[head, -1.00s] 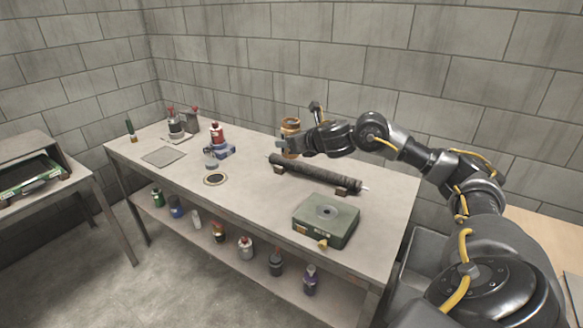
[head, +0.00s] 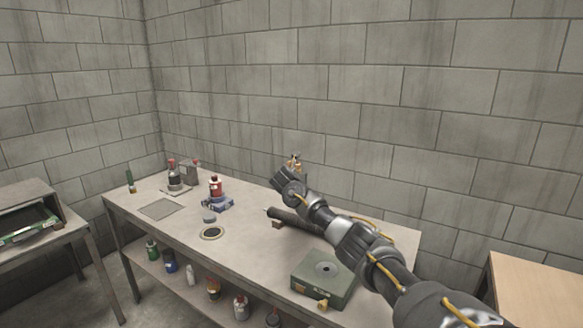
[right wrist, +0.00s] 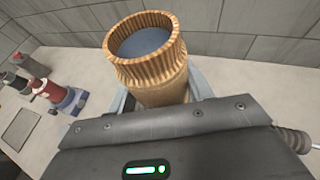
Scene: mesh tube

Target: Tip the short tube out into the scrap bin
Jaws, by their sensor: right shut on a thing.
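The short tube is orange-brown with a ribbed collar. It stands upright in my right gripper in the right wrist view (right wrist: 160,78), mouth upward, with a grey-blue surface inside. In the head view the short tube (head: 295,163) is small, above the back of the workbench. My right gripper (head: 290,174) is shut on it and raised clear of the bench; my wrist partly hides the gripper. No scrap bin can be made out in the current views. My left gripper is not in view.
A long dark tube (head: 283,215) lies on the workbench (head: 178,228), partly behind my right arm. A green box (head: 318,277), a red bottle (head: 216,187) on a blue base, and a dark ring (head: 212,232) also stand there. A wooden tabletop (head: 535,283) is at right.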

